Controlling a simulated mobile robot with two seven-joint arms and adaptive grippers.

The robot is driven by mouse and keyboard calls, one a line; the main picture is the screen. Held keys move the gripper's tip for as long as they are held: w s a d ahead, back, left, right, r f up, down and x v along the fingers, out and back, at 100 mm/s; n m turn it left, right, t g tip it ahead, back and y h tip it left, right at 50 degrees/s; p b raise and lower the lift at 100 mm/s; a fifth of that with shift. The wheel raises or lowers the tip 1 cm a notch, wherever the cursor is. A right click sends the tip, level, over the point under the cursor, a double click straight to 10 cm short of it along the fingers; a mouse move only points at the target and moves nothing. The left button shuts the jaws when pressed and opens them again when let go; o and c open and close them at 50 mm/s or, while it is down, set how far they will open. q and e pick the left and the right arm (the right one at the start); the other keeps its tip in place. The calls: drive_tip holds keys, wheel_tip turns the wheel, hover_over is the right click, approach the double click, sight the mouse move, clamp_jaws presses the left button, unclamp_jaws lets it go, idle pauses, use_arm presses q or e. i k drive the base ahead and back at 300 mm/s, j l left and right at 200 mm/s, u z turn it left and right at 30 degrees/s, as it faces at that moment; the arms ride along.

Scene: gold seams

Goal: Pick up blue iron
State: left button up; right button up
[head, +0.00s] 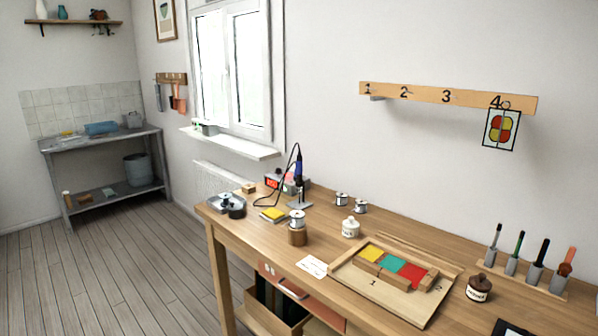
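The blue iron (298,166) is a soldering iron with a blue handle. It stands upright in a small grey stand (299,204) at the back left part of the wooden workbench. A black cord loops up from its top and down to the left, towards a box with a red display (273,182) just behind. The lower part of the iron is dark and hard to make out. Neither of my grippers shows in the head view.
Close to the iron are a yellow sponge (272,214), a spool on a wooden block (297,233) and a round dark tin (236,208). A wooden tray (417,314) with coloured glass pieces lies mid-bench. Brushes (514,252) stand at the right. Open floor lies left.

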sight(299, 159)
drive_tip(key=i+j+z, duration=0.1)
drive_tip(key=i+j, duration=0.5)
drive_tip(key=i+j+z, duration=0.1)
drive_tip(key=i+j, duration=0.45)
drive_tip(key=j, duration=0.2)
